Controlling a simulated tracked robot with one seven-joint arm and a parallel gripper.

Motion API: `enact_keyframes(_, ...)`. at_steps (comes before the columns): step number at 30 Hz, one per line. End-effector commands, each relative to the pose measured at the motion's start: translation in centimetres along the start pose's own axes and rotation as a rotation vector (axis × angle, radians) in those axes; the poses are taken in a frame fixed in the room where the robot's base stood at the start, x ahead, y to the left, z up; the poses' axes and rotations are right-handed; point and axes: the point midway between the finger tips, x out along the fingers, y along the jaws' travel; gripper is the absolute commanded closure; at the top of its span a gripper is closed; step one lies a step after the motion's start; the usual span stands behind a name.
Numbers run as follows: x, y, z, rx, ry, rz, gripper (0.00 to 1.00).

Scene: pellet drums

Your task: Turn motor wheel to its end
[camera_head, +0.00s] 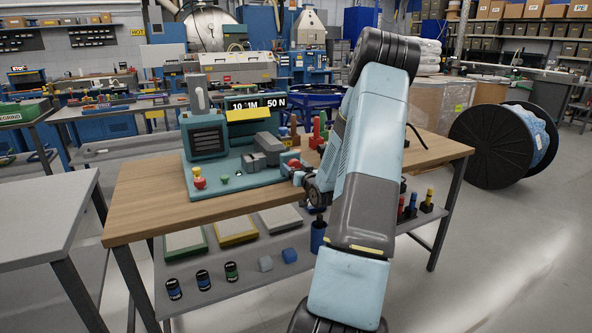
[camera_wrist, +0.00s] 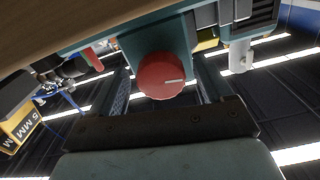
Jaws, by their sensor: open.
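The motor wheel (camera_wrist: 161,76) is a round red knob with a pale line on its face, mounted on a teal block. In the wrist view it lies between the two fingers of my open gripper (camera_wrist: 164,88), with a gap showing on each side. How deep it sits between them I cannot tell. In the head view the red wheel (camera_head: 294,163) shows small at the right end of the teal machine (camera_head: 232,186), with my gripper (camera_head: 303,174) close by it, partly hidden by my arm. The machine stands on the wooden bench.
A display (camera_head: 256,104) tops the machine. A yellow-and-red knob (camera_head: 199,178) and a green button (camera_head: 225,180) sit on its base. The wooden bench top (camera_head: 150,205) is clear at left. Several small parts lie on the lower shelf (camera_head: 220,289). A cable reel (camera_head: 490,145) stands at right.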

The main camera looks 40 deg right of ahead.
Motion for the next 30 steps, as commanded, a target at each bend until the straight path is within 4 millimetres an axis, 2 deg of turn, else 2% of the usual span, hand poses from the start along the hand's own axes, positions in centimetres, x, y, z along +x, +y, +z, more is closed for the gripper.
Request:
enact_keyframes(8, 0.07, -0.02, 0.01, 0.000, -0.001, 0.000, 0.21)
enact_keyframes(25, 0.06, 0.00, 0.01, 0.000, -0.001, 0.000, 0.76)
enact_keyframes(30, 0.06, 0.01, 0.02, 0.007, -0.001, 0.000, 0.77)
